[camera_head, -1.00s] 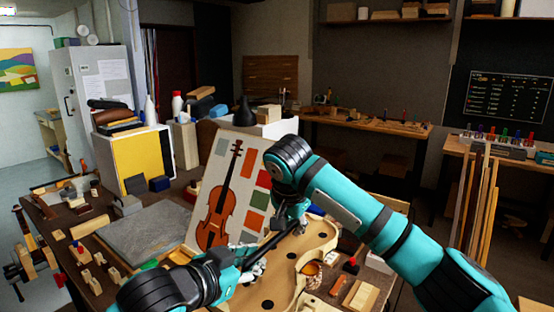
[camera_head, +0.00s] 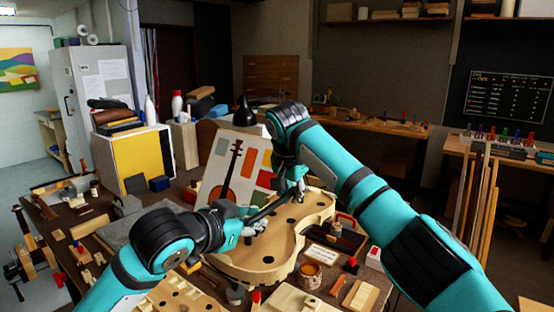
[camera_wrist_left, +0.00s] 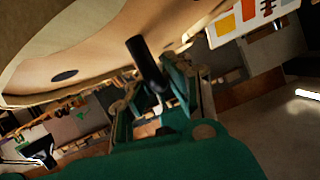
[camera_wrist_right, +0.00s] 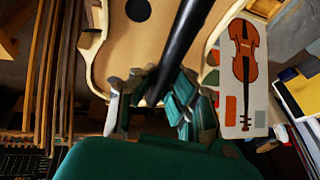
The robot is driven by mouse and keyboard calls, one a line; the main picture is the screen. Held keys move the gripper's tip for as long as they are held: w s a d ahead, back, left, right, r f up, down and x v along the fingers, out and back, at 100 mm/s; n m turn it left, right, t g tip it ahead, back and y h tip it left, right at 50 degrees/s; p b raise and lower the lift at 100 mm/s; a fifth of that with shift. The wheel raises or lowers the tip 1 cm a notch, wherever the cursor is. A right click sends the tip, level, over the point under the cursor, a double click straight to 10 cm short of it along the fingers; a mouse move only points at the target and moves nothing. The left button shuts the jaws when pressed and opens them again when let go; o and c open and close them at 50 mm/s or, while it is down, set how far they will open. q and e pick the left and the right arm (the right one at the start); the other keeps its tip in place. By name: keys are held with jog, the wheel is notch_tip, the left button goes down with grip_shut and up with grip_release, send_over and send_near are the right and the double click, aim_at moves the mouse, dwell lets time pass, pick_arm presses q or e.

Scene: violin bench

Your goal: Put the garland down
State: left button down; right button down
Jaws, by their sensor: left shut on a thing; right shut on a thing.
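The garland (camera_head: 268,258) is a pale, violin-shaped wooden frame with dark round holes in its face. It lies roughly level over the bench, and I cannot tell whether it touches anything below. A black bar (camera_head: 265,213) runs across above it; how the bar joins it is hidden. My left gripper (camera_head: 248,228) is shut on the bar's near end. My right gripper (camera_head: 291,182) is shut on its far end. The bar also shows in the left wrist view (camera_wrist_left: 146,62) and in the right wrist view (camera_wrist_right: 183,38), with the garland's face beside it.
A violin picture card (camera_head: 238,160) stands close behind the garland. A brown jar (camera_head: 310,275), a labelled plate (camera_head: 328,256) and wood blocks (camera_head: 360,297) lie to the right. A pale holed wooden piece (camera_head: 175,300) lies in front. A grey slab (camera_head: 115,233) is at left.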

pick_arm(q)
jog(key=shift+s+d, duration=0.1)
pick_arm(e)
jog(key=shift+r, duration=0.25)
